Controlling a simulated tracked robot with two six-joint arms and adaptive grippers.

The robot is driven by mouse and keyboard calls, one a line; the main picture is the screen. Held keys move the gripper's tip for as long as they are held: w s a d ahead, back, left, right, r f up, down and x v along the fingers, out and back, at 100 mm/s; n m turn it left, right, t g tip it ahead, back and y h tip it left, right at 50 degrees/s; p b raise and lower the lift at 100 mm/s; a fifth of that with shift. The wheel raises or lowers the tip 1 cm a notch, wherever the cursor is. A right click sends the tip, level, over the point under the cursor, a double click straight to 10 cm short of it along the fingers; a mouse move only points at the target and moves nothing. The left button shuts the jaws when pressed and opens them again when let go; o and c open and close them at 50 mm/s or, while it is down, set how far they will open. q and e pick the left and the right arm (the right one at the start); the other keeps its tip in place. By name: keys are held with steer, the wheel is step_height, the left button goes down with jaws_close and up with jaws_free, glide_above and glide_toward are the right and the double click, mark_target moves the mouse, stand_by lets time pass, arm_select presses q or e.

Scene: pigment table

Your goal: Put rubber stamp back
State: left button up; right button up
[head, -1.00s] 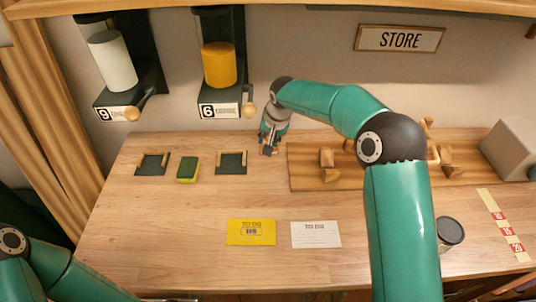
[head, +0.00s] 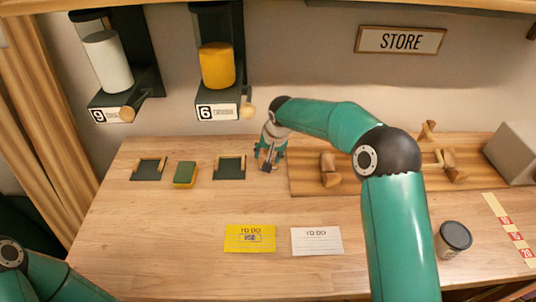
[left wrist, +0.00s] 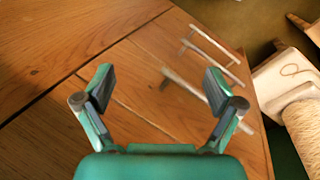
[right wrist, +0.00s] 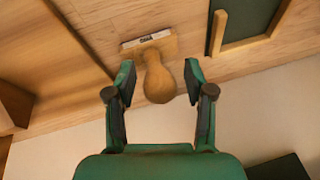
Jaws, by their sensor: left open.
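The rubber stamp (right wrist: 158,75) shows in the right wrist view, with a rounded wooden handle and a wooden block with a pale label strip. Its block appears to stand on the table. My right gripper (right wrist: 160,85) is open, its fingers on either side of the handle with gaps visible. In the head view my right gripper (head: 269,160) is low over the table beside the wooden board (head: 305,183), and the stamp is mostly hidden there. My left gripper (left wrist: 158,90) is open and empty in the left wrist view; only its arm shows in the head view.
Wooden pieces (head: 330,172) stand on the board. Two dark trays (head: 229,170) flank a green-yellow sponge (head: 185,174). A yellow card (head: 249,246), a white card (head: 317,247) and a dark-lidded jar (head: 453,239) lie nearer. The front left is clear.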

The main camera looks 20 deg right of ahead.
steer(key=shift+r, duration=0.2)
steer(key=p+v, duration=0.4)
steer(key=v, duration=0.7)
steer(key=shift+r, duration=0.45)
steer(key=shift+s+a, duration=0.1)
steer(key=shift+s, duration=0.05)
